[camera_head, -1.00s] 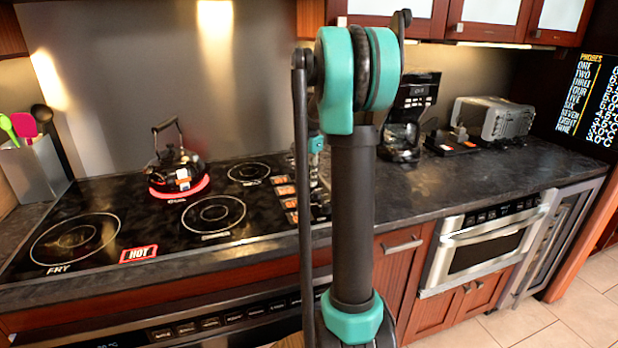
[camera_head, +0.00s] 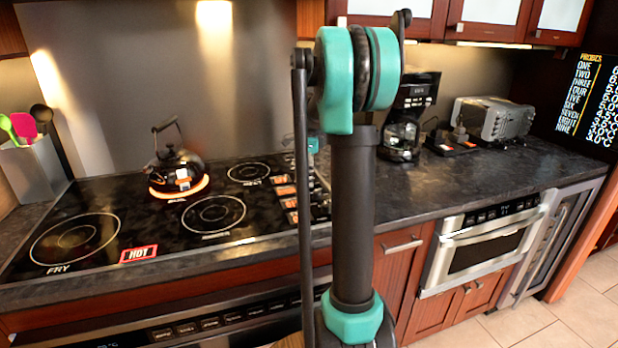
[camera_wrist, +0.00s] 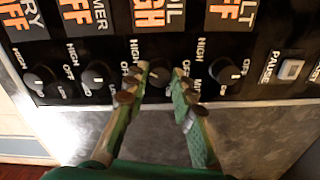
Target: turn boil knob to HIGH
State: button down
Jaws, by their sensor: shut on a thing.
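The boil knob (camera_wrist: 158,74) is a small dark round knob in the wrist view, in a row of similar knobs. My gripper (camera_wrist: 160,82) is shut on it, one green finger on each side. In the head view my arm hides the boil knob and most of my gripper. A black kettle (camera_head: 175,163) stands on a glowing orange burner ring.
Neighbouring knobs sit close on both sides: one on the left (camera_wrist: 96,76) and one on the right (camera_wrist: 222,72). Their displays show orange "FF" or "OFF" text. A pause button (camera_wrist: 291,68) is farther right.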

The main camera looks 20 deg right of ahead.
dwell(0.3)
jog(key=c, duration=1.3)
grip_release()
jog(key=shift+o, duration=0.2)
jog(key=shift+r, duration=0.1)
notch_tip(320, 180, up, 12)
